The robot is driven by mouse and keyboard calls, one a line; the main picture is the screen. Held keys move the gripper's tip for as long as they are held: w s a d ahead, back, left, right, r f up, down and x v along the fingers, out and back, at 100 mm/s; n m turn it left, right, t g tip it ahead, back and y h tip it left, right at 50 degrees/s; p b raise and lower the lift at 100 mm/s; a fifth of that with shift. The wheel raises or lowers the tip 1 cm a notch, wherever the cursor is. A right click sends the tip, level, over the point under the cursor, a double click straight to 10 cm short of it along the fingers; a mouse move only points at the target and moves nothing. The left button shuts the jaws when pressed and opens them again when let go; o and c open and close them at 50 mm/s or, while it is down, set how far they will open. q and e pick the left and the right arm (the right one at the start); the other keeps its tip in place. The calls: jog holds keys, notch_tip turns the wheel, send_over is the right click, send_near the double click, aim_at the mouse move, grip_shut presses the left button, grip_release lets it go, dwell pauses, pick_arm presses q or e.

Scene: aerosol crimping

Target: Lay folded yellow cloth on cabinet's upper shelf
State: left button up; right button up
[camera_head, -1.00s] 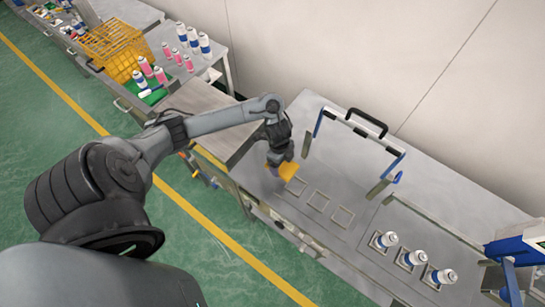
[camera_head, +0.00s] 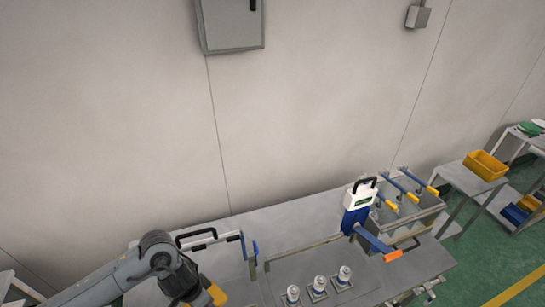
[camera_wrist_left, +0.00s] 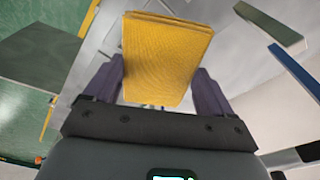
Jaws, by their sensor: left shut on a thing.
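The folded yellow cloth (camera_wrist_left: 167,55) is held between the two dark fingers of my left gripper (camera_wrist_left: 157,88) in the left wrist view. Its folded layers show at the upper edge. In the head view the cloth (camera_head: 217,294) is a small yellow patch at the bottom edge, beside my left gripper (camera_head: 204,298), above the grey workbench. My right gripper is not in view. No open cabinet shelf can be made out; a closed grey wall box (camera_head: 230,28) hangs at the top of the head view.
A blue-and-white device (camera_head: 357,208) and a rack with blue-and-yellow tools (camera_head: 405,188) are to the right. A yellow bin (camera_head: 486,165) sits on a side table. Black-handled frame (camera_head: 195,238) stands near my arm.

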pick_arm(q)
jog(key=r+n, duration=0.1)
jog(key=r, duration=0.1)
jog(key=d+r+n+p, duration=0.1)
jog(key=r+n, duration=0.1)
jog(key=d+r+n+p, duration=0.1)
jog(key=r, duration=0.2)
jog(key=shift+s+n+y, duration=0.1)
jog(key=shift+n+y, duration=0.2)
jog(key=shift+n, duration=0.1)
jog(key=shift+s+a+r+n+p, duration=0.15)
jog(key=shift+r+n+p, duration=0.15)
jog(key=shift+r+n, duration=0.2)
jog(key=shift+s+a+r+n+p, duration=0.1)
jog(key=shift+r+n+p, duration=0.25)
jog(key=shift+n, duration=0.25)
jog(key=shift+r, duration=0.1)
jog(key=shift+w, duration=0.1)
